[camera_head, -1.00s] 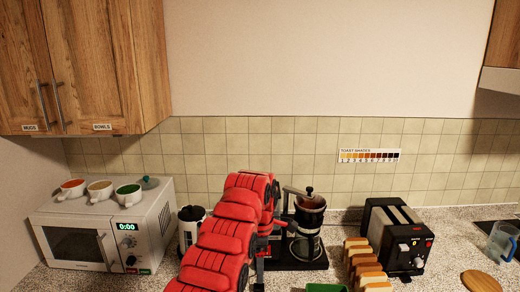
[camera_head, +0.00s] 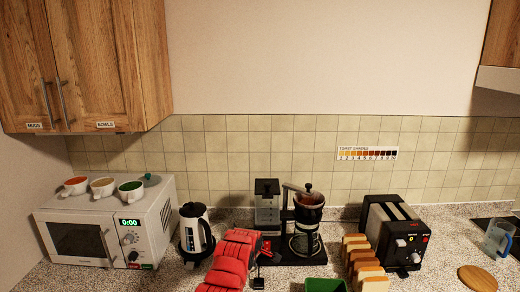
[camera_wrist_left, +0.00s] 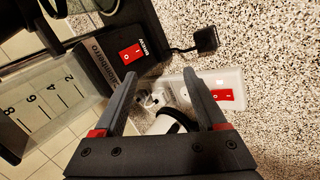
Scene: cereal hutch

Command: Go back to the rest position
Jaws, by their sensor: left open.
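My left arm, in red covers, comes up from the bottom of the head view. Its gripper (camera_head: 266,256) is partly hidden, low in front of the coffee maker (camera_head: 291,250). In the left wrist view the two fingers (camera_wrist_left: 160,82) are spread apart with nothing held between them. Beyond them lies a light power strip (camera_wrist_left: 218,90) with a red switch and a white plug-like piece, partly hidden by the fingers. The coffee maker's base with a red brew switch (camera_wrist_left: 131,53) is beside the fingers. My right gripper is not in view.
A black plug (camera_wrist_left: 205,39) on a cord lies on the speckled counter. A kettle (camera_head: 195,232) and microwave (camera_head: 108,225) stand left. Bread slices in a rack (camera_head: 365,262), a toaster (camera_head: 396,235), a green container (camera_head: 325,285) and a glass mug (camera_head: 498,240) are to the right.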

